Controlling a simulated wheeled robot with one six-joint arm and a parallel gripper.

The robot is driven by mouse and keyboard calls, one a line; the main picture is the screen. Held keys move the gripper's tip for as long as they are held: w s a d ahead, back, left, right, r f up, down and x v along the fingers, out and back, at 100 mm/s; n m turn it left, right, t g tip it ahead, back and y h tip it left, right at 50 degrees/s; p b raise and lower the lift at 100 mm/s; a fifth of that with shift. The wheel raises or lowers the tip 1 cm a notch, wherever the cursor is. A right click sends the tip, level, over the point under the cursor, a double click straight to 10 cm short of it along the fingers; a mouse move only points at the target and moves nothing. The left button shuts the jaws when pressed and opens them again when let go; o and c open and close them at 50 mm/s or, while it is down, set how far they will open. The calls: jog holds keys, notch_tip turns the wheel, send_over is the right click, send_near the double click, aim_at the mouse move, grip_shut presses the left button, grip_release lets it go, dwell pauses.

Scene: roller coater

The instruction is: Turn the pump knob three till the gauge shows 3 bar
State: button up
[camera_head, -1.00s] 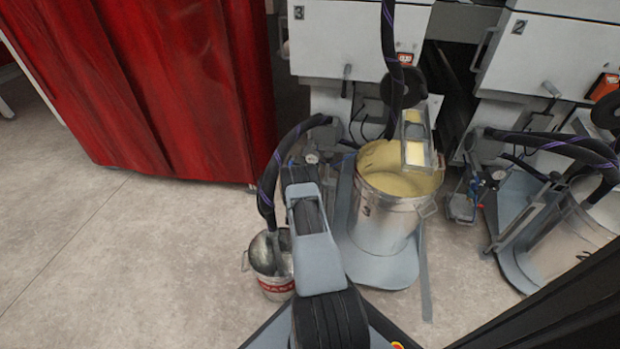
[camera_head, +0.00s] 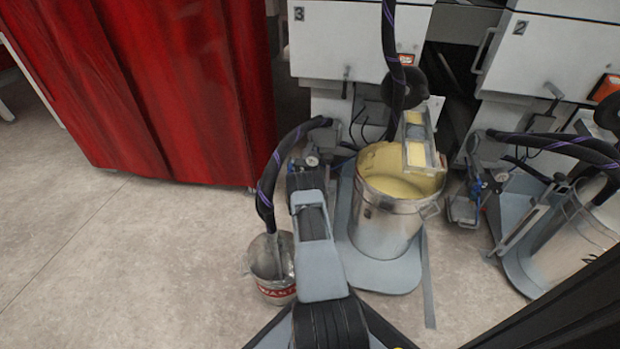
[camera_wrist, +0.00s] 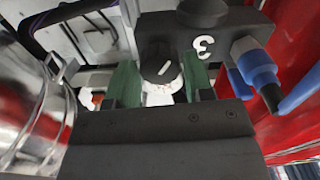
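The black pump knob (camera_wrist: 160,62), with a white pointer line slanting up to the right, is on a dark block marked with a white 3 (camera_wrist: 203,46). My gripper (camera_wrist: 162,82) has its green fingers on either side of the knob; the knob nearly fills the gap, and I cannot tell whether both fingers touch it. In the head view my arm hides the gripper and knob. A small round gauge (camera_head: 312,160) shows at the pump beside machine 3, too small to read. A dark round part (camera_wrist: 202,11) above the 3 is cut off by the wrist view's edge.
A steel bucket of yellow paint (camera_head: 385,228) stands right of my arm. A waste bucket (camera_head: 270,268) with a hose in it stands left. Blue fittings (camera_wrist: 258,75) sit right of the knob. A red curtain (camera_head: 150,90) hangs left; the floor at left is clear.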

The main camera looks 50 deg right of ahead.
jog(key=c, duration=0.6)
jog(key=shift+o, duration=0.2)
jog(key=shift+m, duration=0.3)
jog(key=m+b, duration=0.2)
jog(key=m, duration=0.8)
jog(key=shift+s+d+m+b, duration=0.1)
jog(key=shift+m+b, duration=0.2)
jog(key=shift+b, duration=0.05)
